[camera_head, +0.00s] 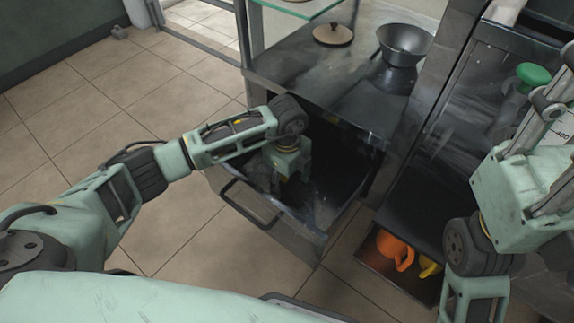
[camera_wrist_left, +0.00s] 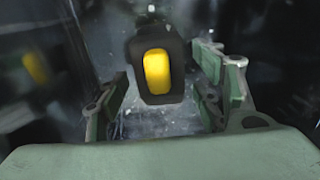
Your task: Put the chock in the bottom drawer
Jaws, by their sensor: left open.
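The chock (camera_wrist_left: 158,62), a black block with a yellow inset, shows in the left wrist view between the two fingers of my left gripper (camera_wrist_left: 160,100). The green fingers stand apart, with a visible gap on the right side of the chock. In the head view my left gripper (camera_head: 286,178) points down inside the pulled-out bottom drawer (camera_head: 318,240).
A counter above the drawer holds a metal bowl-shaped funnel (camera_head: 404,42) and a round lidded item (camera_head: 333,35). An open compartment on the right holds an orange mug (camera_head: 394,246) and a yellow item (camera_head: 428,266). The tiled floor left of the drawer is clear.

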